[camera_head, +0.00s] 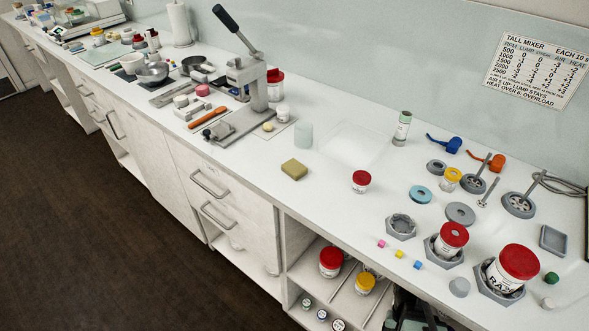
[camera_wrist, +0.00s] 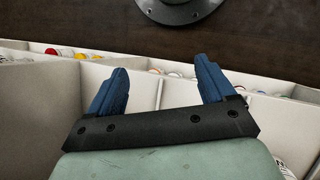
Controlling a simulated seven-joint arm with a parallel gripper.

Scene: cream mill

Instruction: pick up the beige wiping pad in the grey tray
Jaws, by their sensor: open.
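A small square grey tray (camera_head: 553,240) lies at the right end of the white counter, near the back wall. It looks flat and grey inside, and I cannot make out a beige pad in it. A tan-beige block (camera_head: 294,169), like a sponge or pad, lies on bare counter near the front edge, left of a red-lidded jar. My gripper (camera_wrist: 160,66) shows in the wrist view with two blue fingers apart and nothing between them. It is over open shelf compartments and the dark floor. My gripper does not show in the head view.
Red-lidded jars (camera_head: 518,262) in hexagonal holders stand just left of the tray's front. A grey wheel-like tool (camera_head: 519,204) lies left of the tray, and a small green piece (camera_head: 552,278) lies in front of it. A lever press (camera_head: 248,80) stands further left. Shelves below hold jars.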

